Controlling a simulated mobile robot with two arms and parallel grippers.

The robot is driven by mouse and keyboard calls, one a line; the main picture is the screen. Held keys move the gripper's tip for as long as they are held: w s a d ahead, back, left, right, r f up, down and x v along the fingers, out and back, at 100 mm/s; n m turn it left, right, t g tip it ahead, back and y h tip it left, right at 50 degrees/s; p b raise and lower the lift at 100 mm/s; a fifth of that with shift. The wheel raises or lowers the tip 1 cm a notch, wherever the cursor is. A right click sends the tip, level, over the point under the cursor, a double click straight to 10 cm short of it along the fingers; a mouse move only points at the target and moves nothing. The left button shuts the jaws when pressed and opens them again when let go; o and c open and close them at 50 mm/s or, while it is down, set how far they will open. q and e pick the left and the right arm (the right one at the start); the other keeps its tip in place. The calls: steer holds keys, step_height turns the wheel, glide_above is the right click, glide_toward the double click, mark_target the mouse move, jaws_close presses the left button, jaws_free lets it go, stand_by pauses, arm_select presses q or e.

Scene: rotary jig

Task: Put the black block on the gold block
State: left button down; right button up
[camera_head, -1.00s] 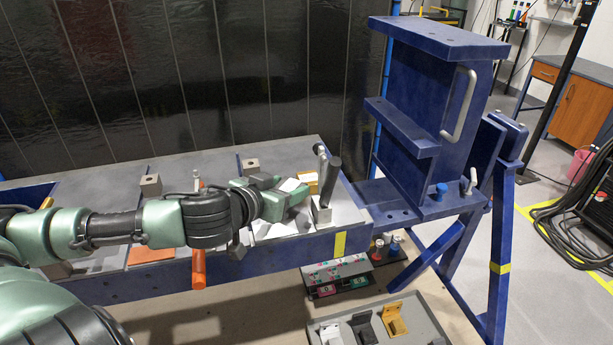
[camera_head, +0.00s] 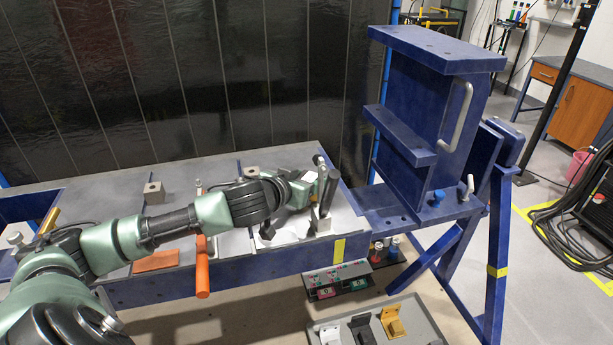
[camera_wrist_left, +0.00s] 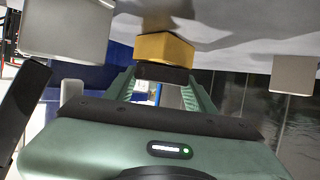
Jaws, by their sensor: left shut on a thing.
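In the left wrist view, which looks upside down, the gold block (camera_wrist_left: 165,50) sits against the pale surface at the top of the picture. The black block (camera_wrist_left: 160,74) is between the fingertips of my left gripper (camera_wrist_left: 161,82), right against the gold block's edge in the picture. I cannot tell whether the two blocks touch. My right gripper is not in view.
A metal clamp with a dark upright handle (camera_head: 329,192) stands close in front of my left gripper. The large blue jig (camera_head: 425,110) rises to the right. An orange handle (camera_head: 202,270) sticks out at the bench front. A grey tray (camera_head: 425,312) is below.

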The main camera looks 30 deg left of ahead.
arm_select(q)
steer(key=shift+s+r, duration=0.1)
steer(key=c, duration=0.8)
jaws_free()
steer(key=shift+f, duration=0.25)
steer(key=shift+r, duration=0.1)
